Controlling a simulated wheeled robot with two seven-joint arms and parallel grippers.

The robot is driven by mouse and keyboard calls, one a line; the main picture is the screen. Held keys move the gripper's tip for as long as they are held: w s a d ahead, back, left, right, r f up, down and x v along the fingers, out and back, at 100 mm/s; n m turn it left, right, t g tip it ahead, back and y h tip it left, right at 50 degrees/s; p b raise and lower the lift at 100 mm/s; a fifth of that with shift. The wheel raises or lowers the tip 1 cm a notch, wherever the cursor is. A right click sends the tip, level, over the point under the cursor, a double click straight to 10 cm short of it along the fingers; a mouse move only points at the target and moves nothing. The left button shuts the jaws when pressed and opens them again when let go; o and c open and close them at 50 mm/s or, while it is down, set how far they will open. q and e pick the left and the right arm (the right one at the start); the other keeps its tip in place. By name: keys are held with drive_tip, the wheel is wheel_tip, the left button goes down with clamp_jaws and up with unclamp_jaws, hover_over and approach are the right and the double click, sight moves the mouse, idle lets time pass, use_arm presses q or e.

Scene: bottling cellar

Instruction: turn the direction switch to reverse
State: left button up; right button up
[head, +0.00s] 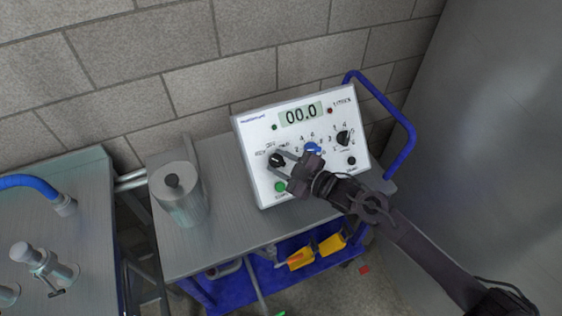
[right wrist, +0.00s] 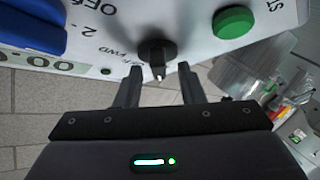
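The direction switch is a black knob (head: 277,160) at the left of the white control panel (head: 262,132). In the right wrist view the knob (right wrist: 157,52) has its narrow grip pointing toward my gripper, with the letters FWD beside it. My right gripper (head: 279,161) reaches the panel from the lower right. In the right wrist view its two fingers (right wrist: 159,75) are open, one on each side of the knob's grip, with a gap on both sides. I cannot tell from the frames which position the knob points to. My left gripper is not in view.
A blue knob (head: 312,148), a second black knob (head: 343,138) and a green button (head: 280,187) are close by on the panel. The panel stands on a grey cart (head: 224,225) with a blue handle. A metal canister (head: 181,196) stands left of it, with a block wall behind.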

drive_tip(key=b+v, duration=0.1)
drive_tip(key=v, duration=0.6)
drive_tip(key=shift+s+d+b, duration=0.25)
drive_tip(key=shift+b, duration=0.15)
